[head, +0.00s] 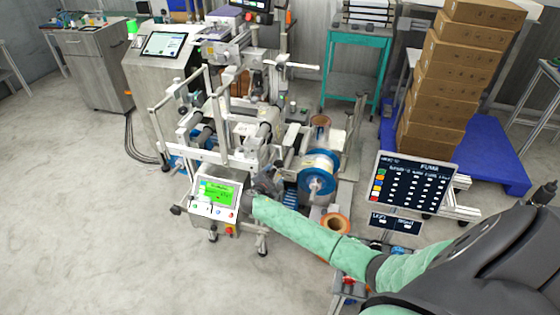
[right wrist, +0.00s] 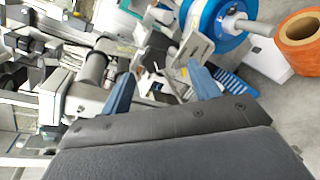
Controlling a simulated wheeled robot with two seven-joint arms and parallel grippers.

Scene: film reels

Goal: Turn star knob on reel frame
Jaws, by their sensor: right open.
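The reel frame (head: 196,130) is a pale metal machine in the middle of the head view. It carries a blue-flanged reel (head: 318,168) on its right side. The reel also shows at the top of the right wrist view (right wrist: 222,22). My right gripper (head: 268,184) is at the frame's front, between the green-screened control box and the reel. Its two blue fingers (right wrist: 162,82) stand apart in the right wrist view. Small dark and white frame parts show between and beyond them. I cannot clearly make out the star knob; contact cannot be told. My left gripper is not in view.
The control box (head: 215,196) stands close left of my right gripper. An orange-brown roll (head: 335,224) lies low to the right of it. A dark display board (head: 415,184) and stacked cartons (head: 455,90) are further right. The floor at left is clear.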

